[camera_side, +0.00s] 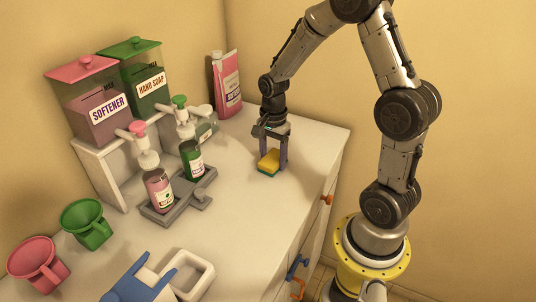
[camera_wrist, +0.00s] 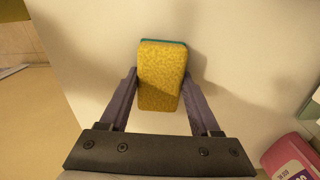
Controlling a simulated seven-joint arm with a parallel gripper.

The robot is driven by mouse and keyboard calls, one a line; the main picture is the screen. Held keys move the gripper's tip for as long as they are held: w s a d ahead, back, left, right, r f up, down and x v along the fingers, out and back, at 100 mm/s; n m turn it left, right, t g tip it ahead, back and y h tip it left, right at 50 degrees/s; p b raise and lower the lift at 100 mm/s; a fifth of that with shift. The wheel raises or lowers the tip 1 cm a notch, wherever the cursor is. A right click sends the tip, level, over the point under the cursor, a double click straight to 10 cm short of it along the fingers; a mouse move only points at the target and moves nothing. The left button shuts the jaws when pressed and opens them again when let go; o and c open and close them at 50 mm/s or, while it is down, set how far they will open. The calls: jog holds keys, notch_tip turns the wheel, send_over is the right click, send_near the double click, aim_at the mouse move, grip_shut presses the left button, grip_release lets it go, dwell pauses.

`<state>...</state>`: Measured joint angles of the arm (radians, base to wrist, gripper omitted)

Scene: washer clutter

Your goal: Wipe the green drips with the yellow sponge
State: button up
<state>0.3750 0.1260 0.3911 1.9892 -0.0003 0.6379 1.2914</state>
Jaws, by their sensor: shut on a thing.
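The yellow sponge (camera_side: 268,161) has a green underside and is at the right part of the white counter. My gripper (camera_side: 271,158) is shut on it, with one finger on each side. In the wrist view the sponge (camera_wrist: 161,75) sits between the two fingers of my gripper (camera_wrist: 158,92), its green layer showing along the far edge. The sponge is at or just above the counter; I cannot tell whether it touches. I see no green drips in either view; the sponge and gripper hide part of the counter.
A pink bottle (camera_side: 227,84) stands at the back. A green cup (camera_side: 87,224), a pink cup (camera_side: 38,264) and a white dish (camera_side: 204,273) are in front. The counter around the sponge is clear.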

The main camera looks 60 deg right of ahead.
aim_at(250, 158)
jog(key=shift+w, duration=3.8)
jog(key=shift+s, duration=3.95)
jog(key=shift+w+r, duration=0.1)
jog(key=shift+r, duration=3.95)
